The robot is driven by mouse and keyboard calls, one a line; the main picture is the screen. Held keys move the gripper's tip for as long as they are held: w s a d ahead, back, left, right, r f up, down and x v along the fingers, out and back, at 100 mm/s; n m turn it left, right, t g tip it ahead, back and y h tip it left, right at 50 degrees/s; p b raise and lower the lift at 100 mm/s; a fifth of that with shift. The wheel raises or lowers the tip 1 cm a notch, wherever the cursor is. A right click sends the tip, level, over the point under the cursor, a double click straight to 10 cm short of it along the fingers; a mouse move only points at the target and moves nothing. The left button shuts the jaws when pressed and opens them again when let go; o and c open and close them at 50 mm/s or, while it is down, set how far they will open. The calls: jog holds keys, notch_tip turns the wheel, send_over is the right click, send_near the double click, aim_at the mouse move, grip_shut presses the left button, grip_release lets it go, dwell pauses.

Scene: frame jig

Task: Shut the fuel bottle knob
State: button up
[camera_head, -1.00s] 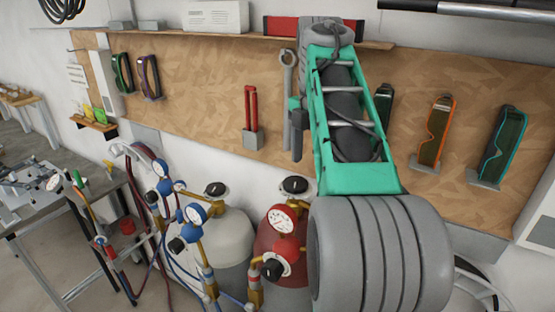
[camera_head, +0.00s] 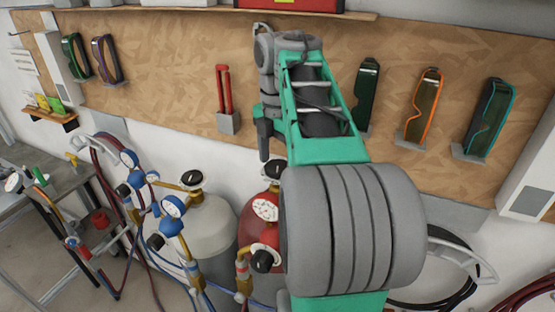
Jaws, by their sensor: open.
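The red bottle (camera_head: 249,222), which I take for the fuel bottle, stands beside a grey-white bottle (camera_head: 211,230). Its black knob (camera_head: 273,169) is on top, partly hidden by my arm. A red-rimmed gauge (camera_head: 265,207) and a second black knob (camera_head: 263,260) are on the fittings in front of it. My gripper (camera_head: 264,142) points down, with its dark fingers just above and slightly left of the top knob in the picture. It is open and empty. I cannot tell the depth gap between fingers and knob.
The grey-white bottle has its own black knob (camera_head: 191,178) and blue gauges (camera_head: 173,206) close by. Hoses hang around both bottles. The wooden tool board (camera_head: 180,85) with goggles (camera_head: 424,105) and red-handled tool (camera_head: 224,90) is behind. A metal table (camera_head: 60,180) stands left.

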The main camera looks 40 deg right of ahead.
jog(key=shift+c, duration=0.5)
jog(key=c, duration=1.3)
